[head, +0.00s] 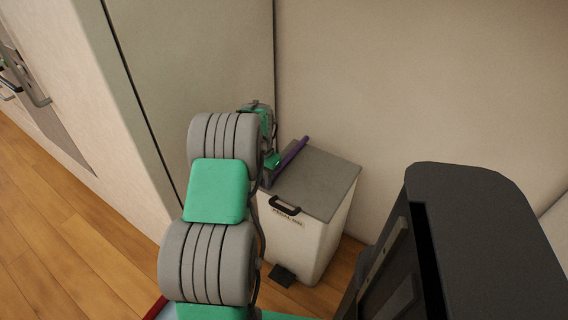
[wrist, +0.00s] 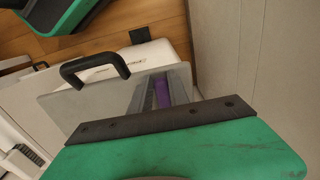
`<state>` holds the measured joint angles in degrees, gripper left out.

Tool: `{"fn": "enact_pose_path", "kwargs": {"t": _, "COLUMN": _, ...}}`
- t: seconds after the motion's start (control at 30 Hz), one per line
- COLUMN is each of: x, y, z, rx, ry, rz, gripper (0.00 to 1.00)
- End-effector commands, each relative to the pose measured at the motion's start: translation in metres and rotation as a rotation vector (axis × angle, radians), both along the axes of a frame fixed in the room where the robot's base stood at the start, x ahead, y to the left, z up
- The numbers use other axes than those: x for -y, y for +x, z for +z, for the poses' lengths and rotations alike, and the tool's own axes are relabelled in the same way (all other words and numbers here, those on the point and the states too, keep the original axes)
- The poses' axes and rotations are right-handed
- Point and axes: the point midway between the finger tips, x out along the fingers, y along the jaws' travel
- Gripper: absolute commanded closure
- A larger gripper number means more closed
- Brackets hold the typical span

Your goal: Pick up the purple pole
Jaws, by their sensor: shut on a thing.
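The purple pole (head: 293,151) is a thin rod over the top of a white pedal bin in the head view, its far end pointing up and right. In the wrist view a purple strip of it (wrist: 162,95) shows between the grey fingers of my gripper (wrist: 160,92). My gripper is shut on the pole. In the head view my green and grey arm hides most of the gripper and the near part of the pole. I cannot tell whether the pole touches the lid.
The white pedal bin (head: 300,237) has a grey lid (head: 325,184), a black handle (head: 284,207) and a black pedal (head: 282,275). It stands close to the wall. A dark grey appliance-like object (head: 490,250) fills the right front. Wooden floor (head: 60,240) is open at left.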

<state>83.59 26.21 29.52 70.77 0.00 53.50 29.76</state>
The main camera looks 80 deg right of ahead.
Motion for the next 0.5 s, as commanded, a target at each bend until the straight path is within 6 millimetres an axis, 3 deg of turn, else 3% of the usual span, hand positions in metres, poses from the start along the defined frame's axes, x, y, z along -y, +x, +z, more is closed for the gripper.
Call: {"fn": "enact_pose_path", "kwargs": {"t": 0.5, "x": 0.0, "y": 0.0, "z": 0.015, "rx": 0.0, "ry": -0.001, "rz": 0.0, "gripper": 1.0}}
